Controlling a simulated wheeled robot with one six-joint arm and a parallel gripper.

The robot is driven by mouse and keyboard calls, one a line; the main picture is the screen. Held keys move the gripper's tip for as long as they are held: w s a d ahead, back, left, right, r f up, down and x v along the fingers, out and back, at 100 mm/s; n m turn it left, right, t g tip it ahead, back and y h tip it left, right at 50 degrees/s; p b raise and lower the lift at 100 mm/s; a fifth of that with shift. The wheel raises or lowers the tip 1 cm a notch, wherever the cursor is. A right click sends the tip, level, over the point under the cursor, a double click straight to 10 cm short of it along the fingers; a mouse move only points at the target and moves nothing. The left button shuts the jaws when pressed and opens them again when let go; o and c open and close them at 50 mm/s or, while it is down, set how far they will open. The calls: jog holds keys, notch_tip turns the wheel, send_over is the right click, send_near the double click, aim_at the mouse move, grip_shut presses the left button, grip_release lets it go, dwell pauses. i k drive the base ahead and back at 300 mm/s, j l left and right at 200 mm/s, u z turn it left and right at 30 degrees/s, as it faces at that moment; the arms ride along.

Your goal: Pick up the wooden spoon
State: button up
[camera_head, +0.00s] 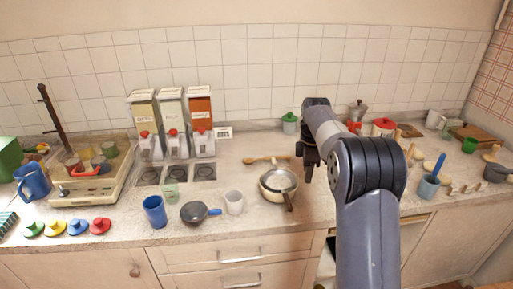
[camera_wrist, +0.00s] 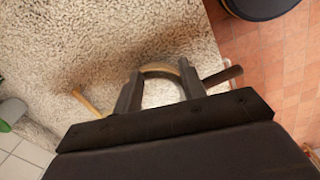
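The wooden spoon (camera_head: 267,159) lies on the counter behind the metal pan, its bowl end to the left. In the wrist view a thin wooden piece (camera_wrist: 88,103), seemingly the spoon's handle, shows left of the fingers, partly cut off by my gripper body. My gripper (camera_head: 309,168) points down above the counter, to the right of the spoon and pan. In the wrist view the two fingers (camera_wrist: 160,84) are apart with nothing held between them; the pan's curved rim shows beyond the gap.
The metal pan (camera_head: 280,181) stands just in front of the spoon, its dark handle (camera_wrist: 222,76) pointing toward the counter's front edge. A white cup (camera_head: 234,202) and dark pot (camera_head: 194,213) are to the left. A green-lidded jar (camera_head: 290,123) stands behind.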

aim_at(246, 160)
jog(key=i+l+u, duration=0.15)
jog(key=i, duration=0.25)
jog(key=i+u, duration=0.15)
jog(key=i, duration=0.3)
jog(key=l, duration=0.05)
